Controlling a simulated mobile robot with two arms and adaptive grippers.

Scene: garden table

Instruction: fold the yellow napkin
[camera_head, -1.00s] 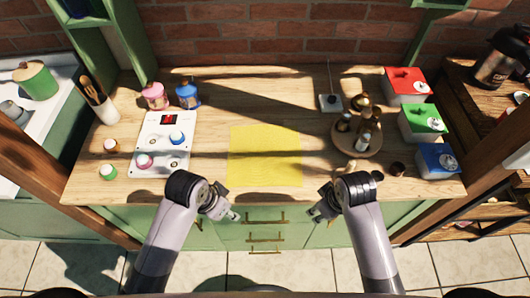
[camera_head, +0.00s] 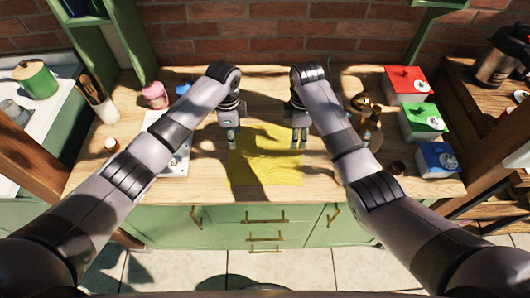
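The yellow napkin (camera_head: 266,170) lies spread flat on the wooden worktop, with shadows of my arms across it. My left gripper (camera_head: 232,142) points down at the napkin's far left corner. Its fingers look close together, and whether they are apart is too small to tell. My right gripper (camera_head: 299,142) points down at the far right corner, with a narrow gap between its fingers and nothing seen in it. I cannot tell whether either gripper touches the cloth.
A white panel (camera_head: 178,162) is partly hidden behind my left arm. A round wooden tray (camera_head: 374,139) with bottles is partly behind my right arm. Red (camera_head: 407,87), green (camera_head: 424,122) and blue (camera_head: 437,160) boxes line the right side. The worktop in front of the napkin is clear.

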